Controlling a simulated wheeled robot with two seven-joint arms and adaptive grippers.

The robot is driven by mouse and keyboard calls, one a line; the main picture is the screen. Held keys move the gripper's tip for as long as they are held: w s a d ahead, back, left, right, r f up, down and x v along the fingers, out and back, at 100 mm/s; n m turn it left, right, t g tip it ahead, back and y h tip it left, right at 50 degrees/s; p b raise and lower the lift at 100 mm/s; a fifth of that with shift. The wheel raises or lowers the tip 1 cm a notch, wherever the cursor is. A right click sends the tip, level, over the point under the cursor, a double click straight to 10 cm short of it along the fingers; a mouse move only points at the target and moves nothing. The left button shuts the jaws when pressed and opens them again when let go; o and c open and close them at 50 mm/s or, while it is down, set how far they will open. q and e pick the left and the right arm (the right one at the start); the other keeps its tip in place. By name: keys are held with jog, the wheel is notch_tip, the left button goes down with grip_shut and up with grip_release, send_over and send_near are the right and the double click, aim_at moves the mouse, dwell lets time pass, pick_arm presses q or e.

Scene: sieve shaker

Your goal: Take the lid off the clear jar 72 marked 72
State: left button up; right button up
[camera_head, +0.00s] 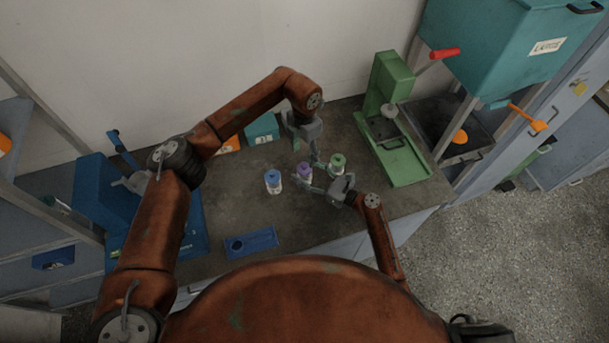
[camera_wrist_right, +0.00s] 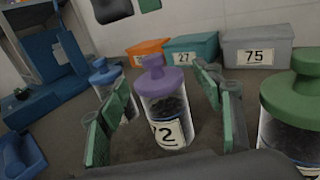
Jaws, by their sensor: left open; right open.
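The clear jar 72 (camera_wrist_right: 162,118) stands upright with a purple lid (camera_wrist_right: 152,78) on it and dark contents. Its label is partly turned away, showing a "2". In the head view, its purple lid (camera_head: 304,169) is between a blue-lidded jar (camera_head: 273,182) and a green-lidded jar (camera_head: 338,160). My right gripper (camera_wrist_right: 163,85) is open, with one finger on each side of jar 72; gaps show between the pads and the glass. My left gripper (camera_head: 306,152) is open and points down, above and behind the purple lid, holding nothing.
The blue-lidded jar (camera_wrist_right: 104,78) and green-lidded jar (camera_wrist_right: 291,120) stand close on either side. Orange (camera_wrist_right: 148,52), teal (camera_wrist_right: 192,49) and grey (camera_wrist_right: 258,50) bins line the wall. A green press (camera_head: 395,130) stands right; a blue tray (camera_head: 251,244) lies at the front.

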jog(key=shift+w+a, duration=0.25)
jog(key=shift+a, duration=0.1)
